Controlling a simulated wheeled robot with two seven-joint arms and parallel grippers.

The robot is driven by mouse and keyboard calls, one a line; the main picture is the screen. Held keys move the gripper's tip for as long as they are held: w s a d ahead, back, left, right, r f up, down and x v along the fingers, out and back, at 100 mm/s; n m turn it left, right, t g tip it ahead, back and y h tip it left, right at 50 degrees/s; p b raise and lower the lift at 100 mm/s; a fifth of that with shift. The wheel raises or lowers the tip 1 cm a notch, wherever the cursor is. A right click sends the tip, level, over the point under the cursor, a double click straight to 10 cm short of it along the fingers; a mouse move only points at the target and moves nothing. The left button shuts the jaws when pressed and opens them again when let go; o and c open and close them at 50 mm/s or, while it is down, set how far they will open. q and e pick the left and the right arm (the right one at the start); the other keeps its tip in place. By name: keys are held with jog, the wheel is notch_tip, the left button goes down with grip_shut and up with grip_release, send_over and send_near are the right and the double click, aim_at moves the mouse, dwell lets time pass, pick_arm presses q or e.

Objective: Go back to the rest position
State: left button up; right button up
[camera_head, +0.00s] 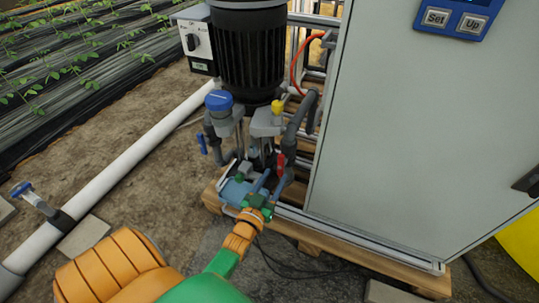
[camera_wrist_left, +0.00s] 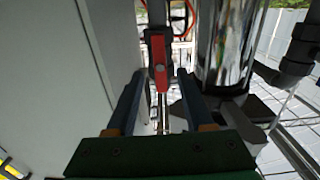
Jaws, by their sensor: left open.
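My left gripper (camera_head: 267,184) reaches in from the bottom of the head view to the pipework below the black pump motor. Its two fingers are apart in the left wrist view (camera_wrist_left: 163,88). A red valve handle (camera_wrist_left: 159,62) on a grey pipe shows ahead, between the fingertips, with gaps on both sides. The same red handle (camera_head: 281,162) shows just beyond the fingers in the head view. I cannot tell how far its lower end reaches between the fingers. My right gripper is not in view.
A large grey cabinet (camera_head: 410,130) stands close on the right. The black motor (camera_head: 248,50), a blue-capped fitting (camera_head: 219,101) and grey pipes crowd the gripper. The wooden pallet (camera_head: 310,240) lies below. A white pipe (camera_head: 130,155) crosses the open soil on the left.

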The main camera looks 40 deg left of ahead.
pick_arm(q)
jog(key=v, duration=0.3)
jog(key=shift+p, duration=0.35)
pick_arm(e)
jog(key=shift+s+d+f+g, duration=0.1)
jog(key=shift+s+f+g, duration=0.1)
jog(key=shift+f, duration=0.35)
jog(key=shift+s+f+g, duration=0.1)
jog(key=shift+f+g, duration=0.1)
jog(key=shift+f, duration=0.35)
